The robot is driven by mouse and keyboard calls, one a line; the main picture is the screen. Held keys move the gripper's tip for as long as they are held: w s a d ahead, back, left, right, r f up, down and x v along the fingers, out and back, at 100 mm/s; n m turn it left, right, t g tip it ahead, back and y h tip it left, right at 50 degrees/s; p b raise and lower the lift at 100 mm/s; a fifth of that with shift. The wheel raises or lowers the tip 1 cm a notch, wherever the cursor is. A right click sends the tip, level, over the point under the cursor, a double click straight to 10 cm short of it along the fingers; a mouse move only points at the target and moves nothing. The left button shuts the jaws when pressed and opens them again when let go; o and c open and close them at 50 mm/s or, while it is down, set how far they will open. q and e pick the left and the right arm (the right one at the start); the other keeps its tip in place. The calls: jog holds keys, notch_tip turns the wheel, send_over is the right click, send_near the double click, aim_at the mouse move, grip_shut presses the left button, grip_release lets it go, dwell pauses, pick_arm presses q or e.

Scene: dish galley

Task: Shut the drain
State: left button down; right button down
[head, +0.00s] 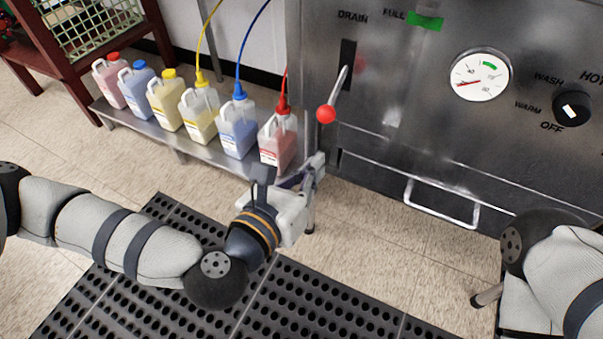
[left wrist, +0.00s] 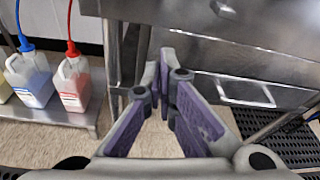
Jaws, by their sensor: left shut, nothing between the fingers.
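The drain lever (head: 340,88) sticks out of a dark vertical slot under the word DRAIN on the steel front in the head view. It slants downward and ends in a red ball knob (head: 326,114). My left gripper (head: 318,166) is below the knob, apart from it, near the front's lower left edge. In the left wrist view its purple-padded fingers (left wrist: 164,75) come together at the tips with nothing between them. I cannot make out the lever in that view. My right arm shows at the right edge of the head view, but its gripper is out of sight.
Several jugs (head: 200,112) stand on a low steel shelf (head: 160,135) left of the machine, some with coloured tubes. A wire handle (head: 441,222) sticks out low on the front. A gauge (head: 480,76) and a black dial (head: 572,108) sit right. A black mat (head: 300,305) covers the floor.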

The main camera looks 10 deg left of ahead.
pick_arm(q)
jog(key=w+r, duration=0.3)
jog(key=shift+w+d+p, duration=0.35)
jog(key=shift+w+p, duration=0.05)
pick_arm(e)
jog(key=shift+w+r, duration=0.1)
jog(key=shift+r, duration=0.15)
